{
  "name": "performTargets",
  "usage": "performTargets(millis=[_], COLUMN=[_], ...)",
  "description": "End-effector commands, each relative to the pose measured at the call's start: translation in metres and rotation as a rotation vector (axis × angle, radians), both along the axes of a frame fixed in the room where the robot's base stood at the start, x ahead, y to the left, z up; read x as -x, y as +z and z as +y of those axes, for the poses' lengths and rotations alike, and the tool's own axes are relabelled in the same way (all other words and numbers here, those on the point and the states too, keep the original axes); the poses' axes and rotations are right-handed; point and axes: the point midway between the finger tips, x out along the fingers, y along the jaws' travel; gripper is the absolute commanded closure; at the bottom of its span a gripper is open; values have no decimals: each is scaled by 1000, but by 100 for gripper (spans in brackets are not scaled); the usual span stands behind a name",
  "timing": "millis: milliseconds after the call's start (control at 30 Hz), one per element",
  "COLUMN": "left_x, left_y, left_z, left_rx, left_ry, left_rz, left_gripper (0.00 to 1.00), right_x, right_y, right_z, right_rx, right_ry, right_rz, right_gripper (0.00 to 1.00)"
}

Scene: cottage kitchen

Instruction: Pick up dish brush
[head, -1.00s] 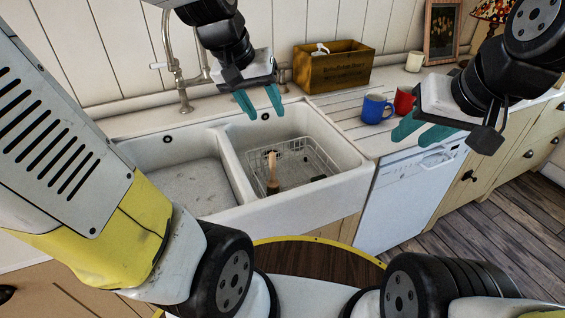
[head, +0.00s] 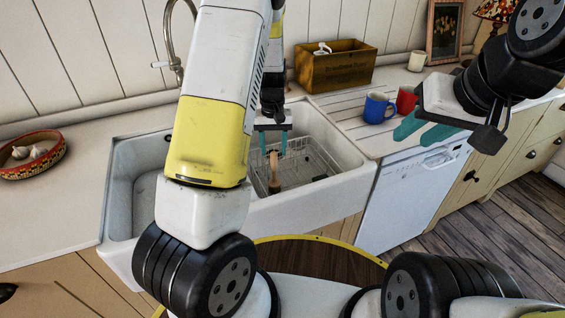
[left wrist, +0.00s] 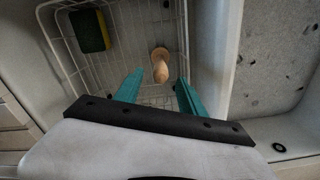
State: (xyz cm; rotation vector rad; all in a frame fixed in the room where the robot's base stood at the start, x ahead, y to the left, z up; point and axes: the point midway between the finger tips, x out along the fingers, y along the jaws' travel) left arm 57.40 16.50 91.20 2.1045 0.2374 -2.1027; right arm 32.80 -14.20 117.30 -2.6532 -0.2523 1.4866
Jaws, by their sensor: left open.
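The dish brush (head: 274,172) stands upright in a wire rack in the right sink basin, its wooden handle pointing up and its dark head low. In the left wrist view its handle (left wrist: 160,66) shows end-on, just beyond the fingertips and between their lines. My left gripper (head: 274,149) is open above the brush, its teal fingers (left wrist: 156,85) apart with nothing between them. My right gripper (head: 405,132) is off to the right near the mugs. Its two teal fingers show slightly apart, with nothing seen between them.
The wire rack (head: 318,158) surrounds the brush. A sponge (left wrist: 90,31) lies in the rack. The sink divider and walls stand close by. A blue mug (head: 377,108), a red mug (head: 406,99) and a wooden box (head: 335,67) stand on the counter. A bowl (head: 32,154) is at left.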

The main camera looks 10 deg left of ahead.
Motion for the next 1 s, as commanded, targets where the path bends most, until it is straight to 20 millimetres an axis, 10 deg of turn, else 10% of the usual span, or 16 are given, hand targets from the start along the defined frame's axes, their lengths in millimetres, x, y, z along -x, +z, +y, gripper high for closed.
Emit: performTargets(millis=[300,633,867,1000], left_x=[2,1,1,1], left_y=[-45,-53,-52,-52], left_z=[0,0,0,0], left_rx=[1,1,1,1], left_ry=[-1,-1,-1,-1], left_rz=[3,1,1,1], left_gripper=[53,53,98,100], right_x=[0,0,0,0], right_y=[0,0,0,0], right_z=[0,0,0,0], right_rx=[0,0,0,0], right_ry=[0,0,0,0], right_rz=[0,0,0,0], right_gripper=[64,64,64,64])
